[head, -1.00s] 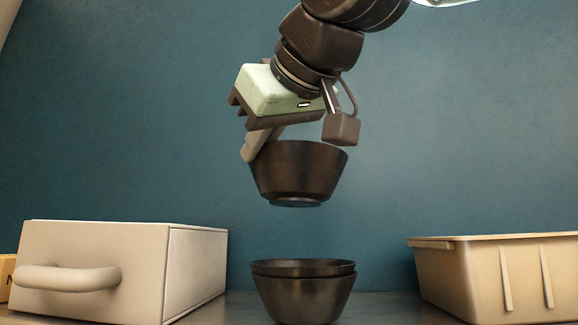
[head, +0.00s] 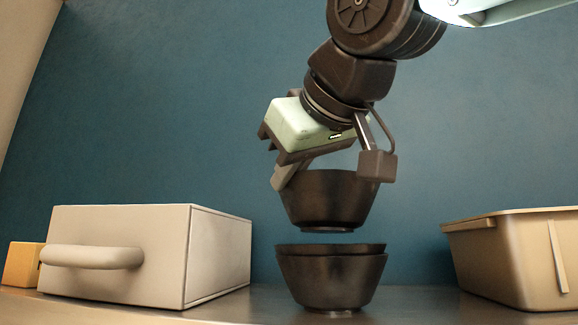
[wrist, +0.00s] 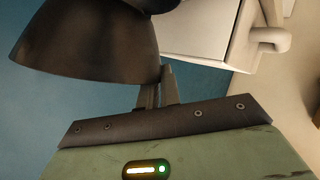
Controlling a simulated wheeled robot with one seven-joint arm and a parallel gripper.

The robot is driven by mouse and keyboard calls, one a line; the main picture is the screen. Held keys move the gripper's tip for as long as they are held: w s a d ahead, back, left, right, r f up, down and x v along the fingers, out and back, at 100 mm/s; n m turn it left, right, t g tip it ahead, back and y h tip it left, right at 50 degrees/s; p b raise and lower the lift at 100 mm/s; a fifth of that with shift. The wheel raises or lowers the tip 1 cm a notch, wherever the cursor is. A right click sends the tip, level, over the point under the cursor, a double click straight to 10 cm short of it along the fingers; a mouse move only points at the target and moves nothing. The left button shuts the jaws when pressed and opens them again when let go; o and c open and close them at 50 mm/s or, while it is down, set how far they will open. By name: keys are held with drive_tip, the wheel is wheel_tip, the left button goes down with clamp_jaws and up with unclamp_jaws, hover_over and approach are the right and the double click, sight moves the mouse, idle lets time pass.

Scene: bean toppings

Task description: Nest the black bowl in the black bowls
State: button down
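A black bowl (head: 330,200) hangs upright in the air, held at its left rim by my gripper (head: 287,176). In the wrist view the same bowl (wrist: 90,42) fills the upper left, and the gripper fingers (wrist: 160,90) are close together at its rim. Below it, two nested black bowls (head: 331,280) stand upright on the counter. The held bowl is a little above them, with a narrow gap, and looks roughly in line with them in the head view. The inside of the nested bowls is hidden.
A beige box with a rounded handle (head: 150,252) stands to the left, with an orange block (head: 22,264) beyond it. A tan bin (head: 515,260) stands to the right. The counter (head: 410,305) around the nested bowls is clear.

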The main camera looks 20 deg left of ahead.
sight(289, 245)
drive_tip(key=shift+f+b, duration=2.6)
drive_tip(key=shift+f, duration=0.45)
drive_tip(key=c, duration=1.5)
unclamp_jaws()
drive_tip(key=shift+c, duration=0.2)
drive_tip(key=shift+s, duration=0.1)
drive_tip(key=b+v, duration=0.5)
drive_tip(key=v, duration=1.2)
drive_tip(key=shift+r, duration=0.25)
